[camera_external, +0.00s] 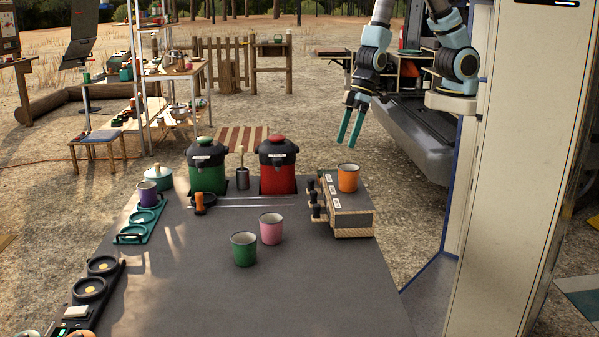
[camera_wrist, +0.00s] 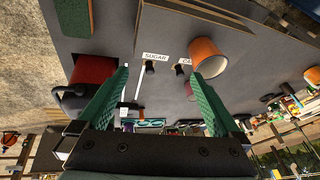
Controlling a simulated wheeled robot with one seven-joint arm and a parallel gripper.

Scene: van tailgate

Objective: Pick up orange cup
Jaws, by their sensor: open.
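The orange cup (camera_external: 348,178) stands upright on top of a dark box with a wooden base (camera_external: 352,222) at the right side of the grey table. In the wrist view the orange cup (camera_wrist: 207,57) lies beyond the right fingertip, with its pale inside showing. My gripper (camera_external: 350,142) has two green fingers, apart and empty. It hangs in the air, above and behind the cup in the external view. In the wrist view the fingers of my gripper (camera_wrist: 160,75) point toward the box, with a "SUGAR" label between them.
A red dispenser (camera_external: 277,168) and a green dispenser (camera_external: 207,168) stand left of the box. A pink cup (camera_external: 271,228) and a green cup (camera_external: 244,249) stand on the table (camera_external: 250,300). A purple cup (camera_external: 147,194) is farther left. The table's front middle is clear.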

